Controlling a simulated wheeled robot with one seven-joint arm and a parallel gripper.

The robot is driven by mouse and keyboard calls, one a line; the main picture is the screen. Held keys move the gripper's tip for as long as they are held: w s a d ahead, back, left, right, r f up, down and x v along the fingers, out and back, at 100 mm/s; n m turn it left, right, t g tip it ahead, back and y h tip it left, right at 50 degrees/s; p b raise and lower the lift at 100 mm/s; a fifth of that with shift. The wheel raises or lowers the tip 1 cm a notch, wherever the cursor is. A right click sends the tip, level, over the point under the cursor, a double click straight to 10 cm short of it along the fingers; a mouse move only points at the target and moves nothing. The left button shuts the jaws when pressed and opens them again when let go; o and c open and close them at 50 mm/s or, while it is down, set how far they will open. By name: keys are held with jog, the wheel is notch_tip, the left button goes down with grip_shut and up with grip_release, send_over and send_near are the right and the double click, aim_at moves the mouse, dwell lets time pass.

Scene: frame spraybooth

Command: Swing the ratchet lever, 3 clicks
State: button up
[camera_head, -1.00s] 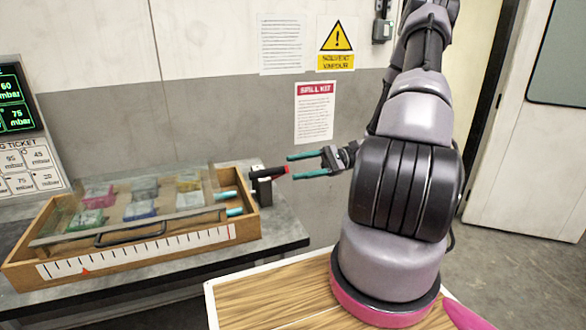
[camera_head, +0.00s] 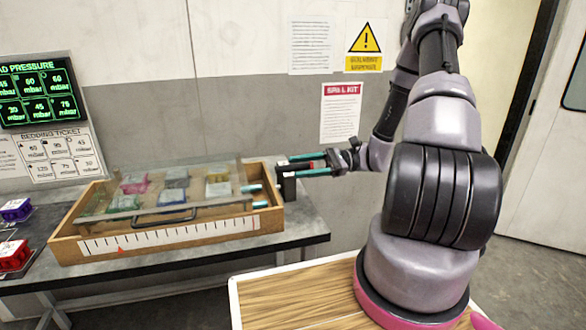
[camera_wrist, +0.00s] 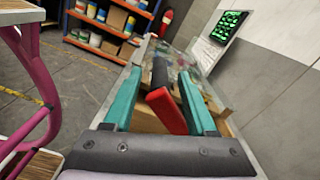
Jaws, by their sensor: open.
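The ratchet lever has a black shaft and a red grip (camera_wrist: 167,112); it stands between my fingers in the wrist view. In the head view the lever is mostly hidden behind my fingers, by a black block (camera_head: 287,186) at the right end of a wooden box. My gripper (camera_head: 292,166) is open, its teal fingers pointing left on either side of the lever. In the wrist view my gripper (camera_wrist: 158,73) shows a gap beside the red grip; the right finger looks closer to it. I cannot tell whether it touches.
Purple (camera_head: 15,210) and red (camera_head: 13,256) blocks lie at left. A pressure screen (camera_head: 42,90) hangs behind.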

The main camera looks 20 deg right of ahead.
jog(key=shift+a, duration=1.35)
grip_shut()
dwell(0.4)
